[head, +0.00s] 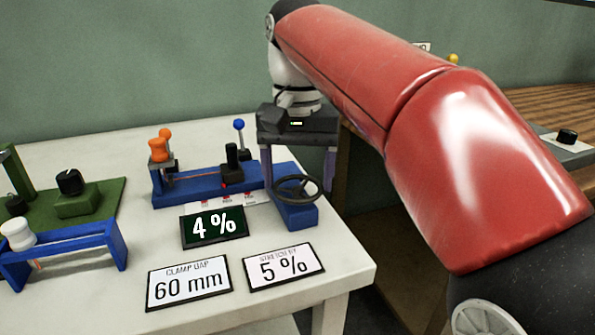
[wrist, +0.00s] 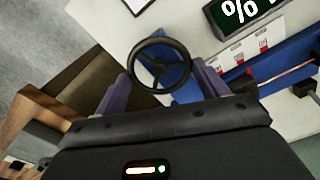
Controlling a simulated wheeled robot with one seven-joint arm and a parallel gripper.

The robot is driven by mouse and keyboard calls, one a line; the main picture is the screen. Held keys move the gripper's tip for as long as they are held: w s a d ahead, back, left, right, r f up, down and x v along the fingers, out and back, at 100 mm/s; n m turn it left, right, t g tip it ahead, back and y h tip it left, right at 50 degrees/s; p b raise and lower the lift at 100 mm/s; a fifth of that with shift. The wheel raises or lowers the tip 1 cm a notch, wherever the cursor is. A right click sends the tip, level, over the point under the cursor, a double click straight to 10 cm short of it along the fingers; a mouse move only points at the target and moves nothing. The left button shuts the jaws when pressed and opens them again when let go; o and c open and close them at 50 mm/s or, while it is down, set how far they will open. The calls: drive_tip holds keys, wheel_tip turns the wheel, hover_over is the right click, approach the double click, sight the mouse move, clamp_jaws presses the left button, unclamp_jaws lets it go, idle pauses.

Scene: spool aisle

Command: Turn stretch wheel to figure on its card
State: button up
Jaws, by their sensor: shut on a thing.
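The dark spoked stretch wheel (head: 298,188) sits at the right end of the blue stretching rig (head: 200,186). My gripper (head: 298,180) points down over it with one finger on each side and is shut on its rim. In the wrist view the wheel (wrist: 159,68) lies between the two purple-grey fingers. The dark display (head: 214,227) in front of the rig reads 4 %. The white card (head: 284,267) nearest the wheel says "STRETCH BY" 5 %, its small print hard to read.
A second card (head: 188,284) reads CLAMP GAP 60 mm. Orange knobs (head: 159,149) and a blue-topped lever (head: 239,125) rise from the rig. A green unit (head: 75,203) with a black knob and a blue frame (head: 118,243) stand left. The white table (head: 352,265) ends just right of the wheel.

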drive_tip(key=shift+m, duration=2)
drive_tip(key=o, duration=1)
drive_tip(key=shift+c, duration=0.2)
drive_tip(key=shift+r, duration=0.1)
